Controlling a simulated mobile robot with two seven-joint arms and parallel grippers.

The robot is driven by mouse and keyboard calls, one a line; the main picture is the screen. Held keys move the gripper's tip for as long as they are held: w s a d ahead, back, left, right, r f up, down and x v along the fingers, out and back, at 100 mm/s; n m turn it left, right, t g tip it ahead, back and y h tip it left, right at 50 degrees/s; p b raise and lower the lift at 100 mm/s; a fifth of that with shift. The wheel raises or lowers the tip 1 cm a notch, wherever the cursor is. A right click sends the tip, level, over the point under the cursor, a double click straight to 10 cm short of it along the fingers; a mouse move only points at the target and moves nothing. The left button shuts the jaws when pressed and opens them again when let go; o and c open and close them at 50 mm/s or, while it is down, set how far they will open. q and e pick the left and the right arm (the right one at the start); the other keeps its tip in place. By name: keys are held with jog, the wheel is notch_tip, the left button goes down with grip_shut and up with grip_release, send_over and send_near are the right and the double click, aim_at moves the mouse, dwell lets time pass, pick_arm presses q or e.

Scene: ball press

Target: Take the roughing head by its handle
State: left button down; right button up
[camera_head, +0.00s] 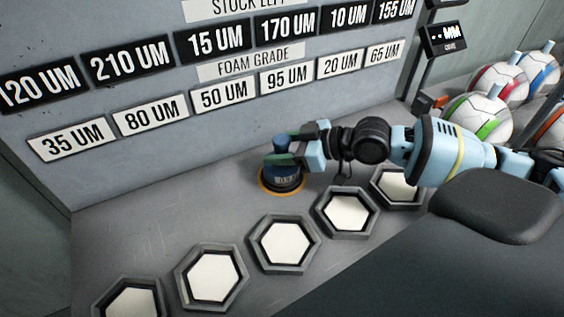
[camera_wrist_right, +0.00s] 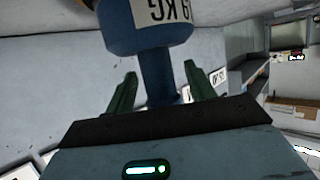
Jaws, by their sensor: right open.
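The roughing head (camera_head: 283,182) is dark blue with an orange ring at its base and a light label. It stands on the grey table behind the hexagonal trays. My right gripper (camera_head: 285,152) is at its upper part, coming in from the right. In the right wrist view, the blue handle (camera_wrist_right: 158,72) passes between the two green fingers of my right gripper (camera_wrist_right: 159,76). The fingers are apart, with a visible gap on each side of the handle. My left gripper is not in view.
A row of hexagonal trays (camera_head: 261,243) with white pads runs along the table in front of the roughing head. A grey wall with several number signs (camera_head: 222,95) stands behind. White balls with coloured bands (camera_head: 478,118) sit at the right. The table's left part is clear.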

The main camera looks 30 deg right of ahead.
grip_shut()
dwell(0.3)
jog(key=shift+r, duration=0.1)
dwell(1.0)
jog(key=shift+r, duration=0.1)
